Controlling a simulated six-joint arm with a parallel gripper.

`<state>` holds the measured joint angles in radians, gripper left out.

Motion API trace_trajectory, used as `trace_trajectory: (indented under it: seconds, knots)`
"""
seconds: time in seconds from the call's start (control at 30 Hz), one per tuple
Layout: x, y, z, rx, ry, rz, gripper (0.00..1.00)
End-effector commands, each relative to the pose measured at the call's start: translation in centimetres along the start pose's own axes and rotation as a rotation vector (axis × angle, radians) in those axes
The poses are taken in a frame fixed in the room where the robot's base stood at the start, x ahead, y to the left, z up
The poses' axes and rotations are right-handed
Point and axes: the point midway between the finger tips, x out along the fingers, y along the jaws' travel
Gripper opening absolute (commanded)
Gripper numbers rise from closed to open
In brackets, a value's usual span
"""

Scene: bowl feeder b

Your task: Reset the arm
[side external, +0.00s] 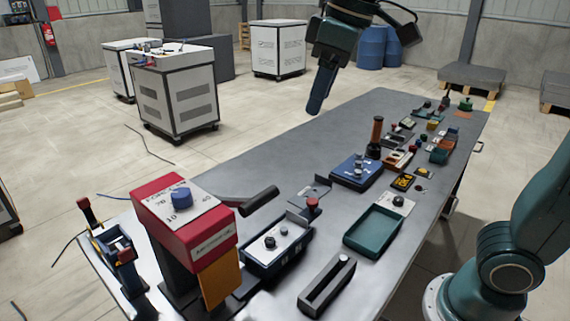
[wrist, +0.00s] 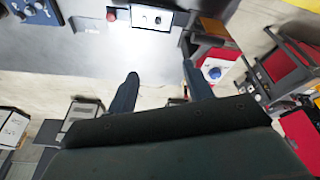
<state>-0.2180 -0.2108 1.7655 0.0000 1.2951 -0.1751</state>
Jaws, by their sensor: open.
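My gripper (side external: 318,98) hangs in the air above the far left edge of the grey table (side external: 255,150) in the side view, pointing down. It touches nothing. In the wrist view its two blue fingers (wrist: 157,88) stand wide apart with nothing between them. My green arm base stands at the right of the side view.
On the table stand a red box with a blue knob (side external: 205,220), a blue box with a dark knob (side external: 278,245), a green tray (side external: 373,231), a grey slotted block (side external: 327,286) and a dark-handled blue box (side external: 356,172). Several small parts lie at the far end. White cabinets (side external: 177,92) stand behind.

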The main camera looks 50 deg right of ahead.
Motion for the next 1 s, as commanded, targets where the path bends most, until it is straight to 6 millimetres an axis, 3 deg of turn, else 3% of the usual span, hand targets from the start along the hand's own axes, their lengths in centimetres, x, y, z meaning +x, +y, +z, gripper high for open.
trace_trajectory:
  seconds: [0.27,0.6,0.8,1.0]
  knots:
    - [1.6,1.0,7.0,0.144,0.072,0.038,0.51]
    - [5.3,1.0,14.8,0.306,0.154,0.082,0.51]
    - [7.1,0.8,17.4,0.363,0.184,0.097,0.51]
    - [7.6,0.7,18.1,0.379,0.193,0.101,0.51]
